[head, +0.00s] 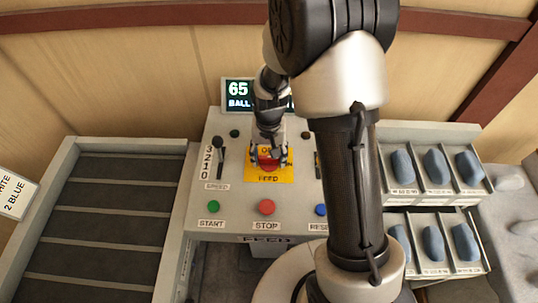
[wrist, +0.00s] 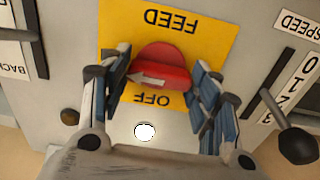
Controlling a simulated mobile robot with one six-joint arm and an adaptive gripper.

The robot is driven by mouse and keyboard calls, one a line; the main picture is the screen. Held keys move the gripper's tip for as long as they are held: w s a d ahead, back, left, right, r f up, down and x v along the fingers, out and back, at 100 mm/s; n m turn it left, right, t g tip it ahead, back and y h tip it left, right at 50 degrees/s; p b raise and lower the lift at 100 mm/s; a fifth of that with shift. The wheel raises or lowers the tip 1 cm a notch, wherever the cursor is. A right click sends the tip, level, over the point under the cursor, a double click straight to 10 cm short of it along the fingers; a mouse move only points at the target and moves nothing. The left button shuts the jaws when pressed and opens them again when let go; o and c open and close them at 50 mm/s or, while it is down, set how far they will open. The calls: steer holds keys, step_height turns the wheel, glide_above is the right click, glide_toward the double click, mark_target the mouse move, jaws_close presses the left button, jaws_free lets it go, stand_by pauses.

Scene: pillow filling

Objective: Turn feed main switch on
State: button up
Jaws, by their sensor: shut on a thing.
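The feed main switch is a red rotary knob (head: 268,163) on a yellow plate (head: 286,175) marked FEED on the grey control panel. In the wrist view the red knob (wrist: 163,63) carries a white arrow pointing left, away from the OFF label (wrist: 152,99); the plate appears upside down there. My gripper (wrist: 162,72) has its blue-padded fingers on both sides of the knob and is shut on it. In the head view my gripper (head: 269,153) reaches down onto the plate and partly hides the knob and the label above it.
A speed lever (head: 219,142) stands left of the plate. Green START (head: 214,207), red STOP (head: 267,207) and blue RESET (head: 320,210) buttons line the panel's front. A display (head: 238,93) reads 65. Racks of blue pillows (head: 437,166) stand right, a conveyor (head: 100,215) left.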

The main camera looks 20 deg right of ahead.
mark_target(269, 157)
steer(key=o, duration=1)
steer(key=shift+o, duration=0.2)
steer(key=shift+r, duration=0.1)
step_height(269, 157, up, 12)
steer(key=s+r+n+t+b, duration=0.2)
steer(key=s+r+b, duration=0.2)
steer(key=s+r, duration=0.4)
steer(key=s+f+n+t+b, duration=0.1)
steer(key=s+b, duration=0.3)
steer(key=s, duration=0.9)
steer(key=shift+s+d+f+n+t, duration=0.25)
steer(key=shift+f+n+t, duration=0.15)
steer(key=shift+f+t, duration=0.35)
